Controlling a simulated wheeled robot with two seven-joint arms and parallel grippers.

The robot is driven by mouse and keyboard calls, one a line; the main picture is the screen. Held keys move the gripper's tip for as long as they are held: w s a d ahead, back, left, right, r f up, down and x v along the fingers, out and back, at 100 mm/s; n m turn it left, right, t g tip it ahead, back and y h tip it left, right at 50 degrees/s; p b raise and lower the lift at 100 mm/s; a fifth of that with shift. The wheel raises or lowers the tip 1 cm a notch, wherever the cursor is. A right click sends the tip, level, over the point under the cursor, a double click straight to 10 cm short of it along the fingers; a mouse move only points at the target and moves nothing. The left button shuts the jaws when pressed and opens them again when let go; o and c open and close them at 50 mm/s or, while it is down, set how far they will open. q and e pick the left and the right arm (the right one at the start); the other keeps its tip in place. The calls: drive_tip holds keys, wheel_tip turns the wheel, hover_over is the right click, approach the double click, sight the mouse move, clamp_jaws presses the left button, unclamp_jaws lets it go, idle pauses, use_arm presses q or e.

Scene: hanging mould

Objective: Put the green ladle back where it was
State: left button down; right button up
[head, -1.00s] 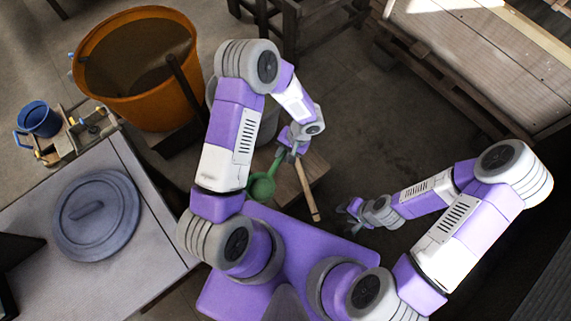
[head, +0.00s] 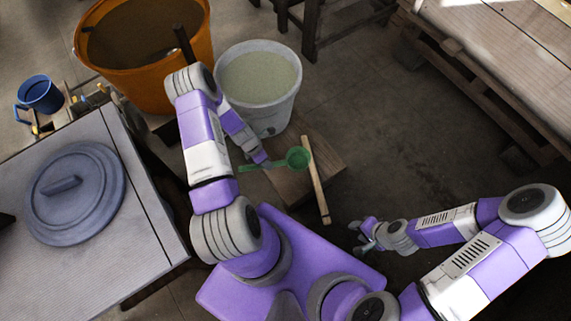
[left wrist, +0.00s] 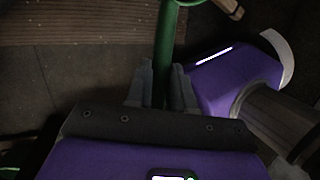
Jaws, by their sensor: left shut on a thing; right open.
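The green ladle (head: 298,158) is in the head view, its round cup to the right and its handle running left. My left gripper (head: 260,161) is shut on its handle. My right gripper (head: 362,236) is open and empty at the lower right.
A wooden stick (head: 316,182) is just right of the ladle's cup. An orange tub (head: 150,90) stands behind my left arm. A grey table (head: 140,245) carries a blue-grey lid (head: 75,195), with a blue mug (head: 40,96) beyond. Floor at centre right is clear.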

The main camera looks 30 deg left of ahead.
use_arm(q)
drive_tip(key=a+f+n+b, duration=0.1)
drive_tip(key=f+b, duration=0.1)
drive_tip(key=f, duration=0.4)
drive_tip(key=s+a+f+n+t+b, duration=0.1)
drive_tip(key=a+f+b, duration=0.1)
drive_tip(key=f, duration=0.4)
drive_tip(key=shift+s+f+n+b, duration=0.2)
drive_tip(key=shift+f+n+b, duration=0.15)
drive_tip(key=shift+b, duration=0.25)
drive_tip(key=c, duration=1)
unclamp_jaws()
drive_tip(key=shift+a, duration=0.1)
